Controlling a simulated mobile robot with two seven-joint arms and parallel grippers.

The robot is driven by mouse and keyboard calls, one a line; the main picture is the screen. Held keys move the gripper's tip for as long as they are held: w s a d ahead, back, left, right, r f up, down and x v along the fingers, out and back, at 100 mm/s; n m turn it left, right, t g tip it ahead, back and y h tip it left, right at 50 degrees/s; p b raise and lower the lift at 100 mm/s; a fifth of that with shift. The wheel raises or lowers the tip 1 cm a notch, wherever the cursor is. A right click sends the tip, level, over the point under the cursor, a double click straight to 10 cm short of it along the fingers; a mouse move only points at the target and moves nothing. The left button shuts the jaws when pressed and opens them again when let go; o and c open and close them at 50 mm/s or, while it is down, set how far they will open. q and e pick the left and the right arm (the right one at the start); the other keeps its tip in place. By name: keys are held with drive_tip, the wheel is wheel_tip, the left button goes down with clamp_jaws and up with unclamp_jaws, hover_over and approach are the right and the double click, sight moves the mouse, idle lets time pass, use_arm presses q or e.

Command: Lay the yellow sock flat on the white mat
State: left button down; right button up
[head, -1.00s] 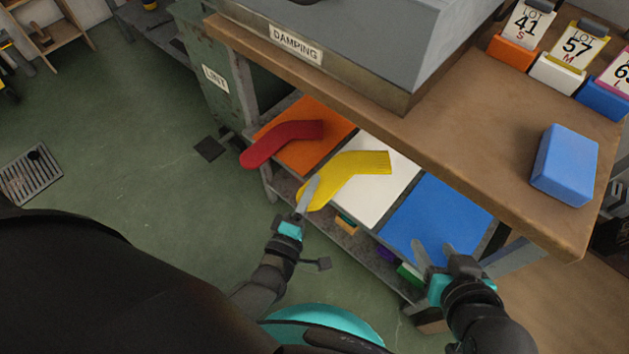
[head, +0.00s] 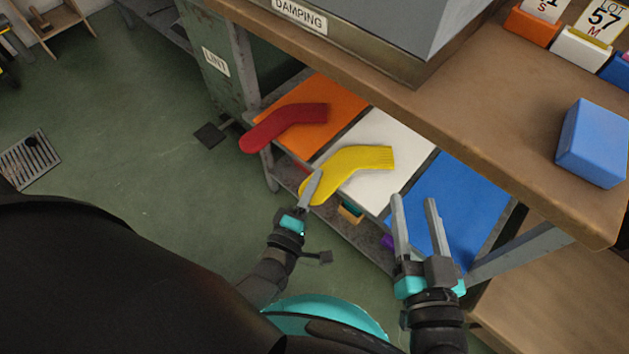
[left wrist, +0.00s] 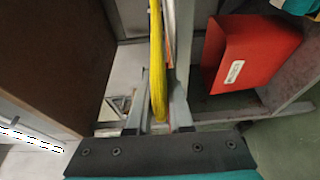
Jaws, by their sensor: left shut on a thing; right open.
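The yellow sock (head: 352,164) is bent. Its ribbed end lies over the white mat (head: 378,190) and its toe reaches past the mat's front edge. My left gripper (head: 313,188) is shut on the sock near the toe. In the left wrist view the sock (left wrist: 157,60) shows edge-on as a thin yellow strip between the fingers (left wrist: 160,112). My right gripper (head: 418,212) is open and empty, its fingers pointing up over the blue mat (head: 458,208). Whether the held part touches the mat is hard to tell.
A red sock (head: 285,125) lies over the orange mat (head: 322,105), left of the white mat. The brown upper shelf (head: 480,110) overhangs the mats and carries a blue block (head: 594,143). Small coloured items (head: 350,212) sit below. A red box (left wrist: 245,55) shows in the left wrist view.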

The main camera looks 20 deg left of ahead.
use_arm(q)
drive_tip(key=shift+f, duration=0.15)
use_arm(e)
drive_tip(key=shift+s+a+r+t, duration=0.1)
drive_tip(key=shift+s+r+t, duration=0.1)
drive_tip(key=shift+t, duration=0.1)
use_arm(q)
drive_tip(key=shift+c, duration=2)
unclamp_jaws()
drive_tip(key=shift+f, duration=0.25)
drive_tip(key=shift+f, duration=0.35)
drive_tip(key=s, duration=0.8)
drive_tip(key=shift+p, duration=0.45)
use_arm(e)
drive_tip(key=shift+r, duration=0.55)
